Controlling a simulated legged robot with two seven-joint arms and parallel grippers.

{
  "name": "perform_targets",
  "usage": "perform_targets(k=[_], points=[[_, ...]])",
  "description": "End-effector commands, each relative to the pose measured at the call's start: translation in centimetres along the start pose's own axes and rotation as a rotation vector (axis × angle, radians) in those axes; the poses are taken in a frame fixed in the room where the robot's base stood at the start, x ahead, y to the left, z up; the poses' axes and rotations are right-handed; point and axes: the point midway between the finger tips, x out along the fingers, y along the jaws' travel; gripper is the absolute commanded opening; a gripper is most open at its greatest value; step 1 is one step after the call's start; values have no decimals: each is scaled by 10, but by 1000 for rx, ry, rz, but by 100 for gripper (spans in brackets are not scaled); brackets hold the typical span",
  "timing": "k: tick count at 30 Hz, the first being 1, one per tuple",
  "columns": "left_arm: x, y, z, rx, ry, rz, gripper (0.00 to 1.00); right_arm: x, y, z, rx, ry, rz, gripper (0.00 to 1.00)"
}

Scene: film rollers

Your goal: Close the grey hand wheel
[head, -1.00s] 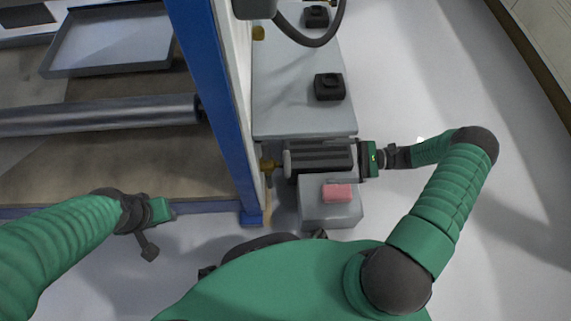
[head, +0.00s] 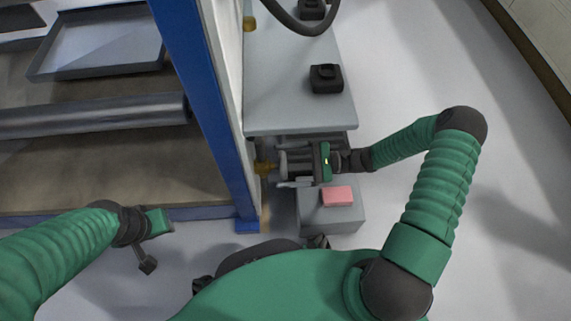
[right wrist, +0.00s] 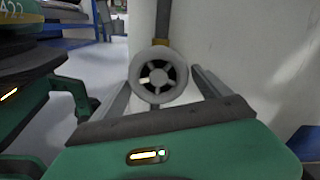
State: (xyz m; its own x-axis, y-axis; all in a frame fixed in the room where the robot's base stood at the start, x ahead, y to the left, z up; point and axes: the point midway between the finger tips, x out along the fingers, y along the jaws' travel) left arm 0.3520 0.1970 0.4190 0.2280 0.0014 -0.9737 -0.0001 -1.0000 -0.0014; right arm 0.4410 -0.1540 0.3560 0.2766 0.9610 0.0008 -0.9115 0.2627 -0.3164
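The grey hand wheel (right wrist: 135,76) is a round, spoked ring, facing me in the right wrist view on a brass-coloured stem. In the head view it shows as a small pale grey piece (head: 283,163) beside the brass fitting (head: 264,168) at the blue post. My right gripper (head: 292,167) is open, its fingers pointing left at the wheel. In the right wrist view the gripper (right wrist: 160,82) has one finger on each side of the wheel, with no clear grip on it. My left gripper (head: 152,242) hangs at lower left, away from the wheel; its opening is unclear.
The blue post (head: 205,100) stands just left of the wheel. A grey bench (head: 295,110) with black boxes (head: 326,79) lies beyond my right gripper. A grey block with a pink item (head: 337,196) is below it. Open floor (head: 420,60) lies to the right.

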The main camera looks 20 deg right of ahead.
Motion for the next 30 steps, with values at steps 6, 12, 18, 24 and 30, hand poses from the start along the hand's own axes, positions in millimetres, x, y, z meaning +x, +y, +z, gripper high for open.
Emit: perform_targets(k=[6,12,18,24,30], points=[[0,0,0,0,0,0,36,0,0,0,0,0,0,56],[0,0,0,0,0,0,36,0,0,0,0,0,0,32],[-3,0,-1,0,0,0,36,0,0,1,13,0,0,32],[-16,0,-4,0,0,0,36,0,0,3,81,0,0,32],[-38,0,-9,0,0,0,36,0,0,6,218,1,0,32]])
